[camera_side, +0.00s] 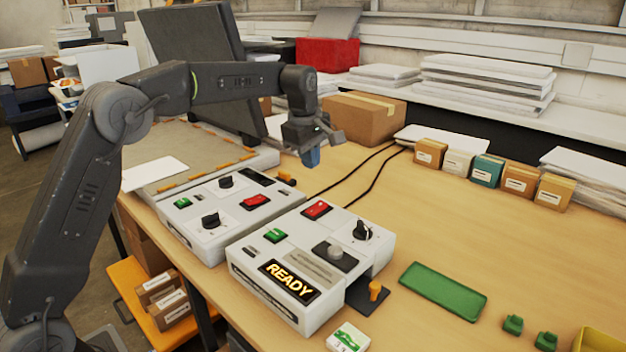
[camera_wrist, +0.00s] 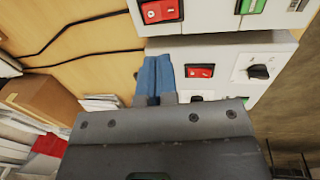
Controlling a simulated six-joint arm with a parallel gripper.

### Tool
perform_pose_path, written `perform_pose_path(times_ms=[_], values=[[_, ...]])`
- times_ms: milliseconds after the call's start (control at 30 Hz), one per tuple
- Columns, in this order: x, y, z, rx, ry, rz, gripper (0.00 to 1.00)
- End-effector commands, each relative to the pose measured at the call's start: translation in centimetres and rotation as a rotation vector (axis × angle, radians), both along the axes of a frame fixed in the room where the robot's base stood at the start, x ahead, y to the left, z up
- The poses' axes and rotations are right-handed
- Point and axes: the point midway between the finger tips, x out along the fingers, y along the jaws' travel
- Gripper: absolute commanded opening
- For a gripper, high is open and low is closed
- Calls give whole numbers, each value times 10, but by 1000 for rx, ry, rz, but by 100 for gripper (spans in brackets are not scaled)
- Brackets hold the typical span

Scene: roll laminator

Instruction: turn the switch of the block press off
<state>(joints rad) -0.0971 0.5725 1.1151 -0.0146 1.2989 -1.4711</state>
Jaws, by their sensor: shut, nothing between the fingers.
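Two white machines stand side by side; I cannot tell for sure which is the block press. The nearer machine (camera_side: 318,262) has a lit READY display (camera_side: 289,282), a red rocker switch (camera_side: 317,209), a green button and knobs. The farther machine (camera_side: 212,238) has a red switch (camera_side: 256,201) and two black knobs. My gripper (camera_side: 312,157) is shut and empty, its blue fingers pointing down above the machines' back. In the wrist view, the fingers (camera_wrist: 158,76) lie left of the farther machine's red switch (camera_wrist: 200,71); the nearer machine's switch (camera_wrist: 160,11) is above. Switch positions are unclear.
A grey bed with a raised dark lid (camera_side: 192,62) lies behind the farther machine. A cardboard box (camera_side: 364,117) and black cables (camera_side: 352,180) are at the back. A green tray (camera_side: 443,290) and small boxes are at the right. The table's middle right is clear.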

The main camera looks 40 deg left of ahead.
Motion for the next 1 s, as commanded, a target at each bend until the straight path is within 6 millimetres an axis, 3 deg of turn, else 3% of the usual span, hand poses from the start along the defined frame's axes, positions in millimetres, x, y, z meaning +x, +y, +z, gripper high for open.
perform_pose_path(times_ms=[100, 267, 1000], values=[[-2, 0, 16, 0, -1, 0, 0], [-4, 0, 26, 0, 1, 0, 0], [9, -3, 28, -1, -2, 0, 0]])
